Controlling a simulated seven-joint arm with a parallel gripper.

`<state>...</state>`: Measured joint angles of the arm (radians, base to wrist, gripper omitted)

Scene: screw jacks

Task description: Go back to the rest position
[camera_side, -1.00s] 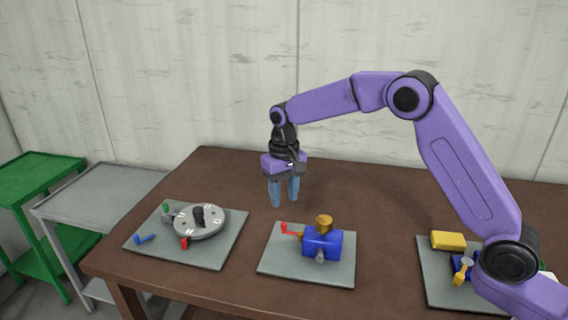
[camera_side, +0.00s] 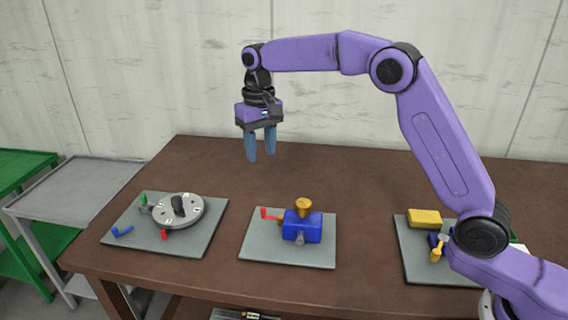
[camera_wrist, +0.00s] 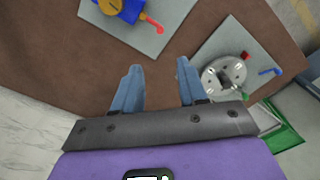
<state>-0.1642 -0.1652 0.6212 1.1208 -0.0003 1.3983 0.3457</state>
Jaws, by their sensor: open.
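My gripper (camera_side: 261,146) hangs fingers down in the air above the back part of the brown table (camera_side: 330,170). Its two blue fingers are apart, with nothing between them; they also show in the wrist view (camera_wrist: 158,85). The blue screw jack (camera_side: 302,229) with an orange top and a red handle stands on the middle grey plate, below and to the right of my gripper. In the wrist view the blue jack (camera_wrist: 128,8) shows only in part at the top edge, clear of the fingers.
A round grey turntable device (camera_side: 180,211) with red, blue and green handles sits on the left plate. A yellow block (camera_side: 424,218) and a yellow-handled blue part stand on the right plate, partly behind my arm. Grey (camera_side: 75,187) and green carts stand left. The table's back is clear.

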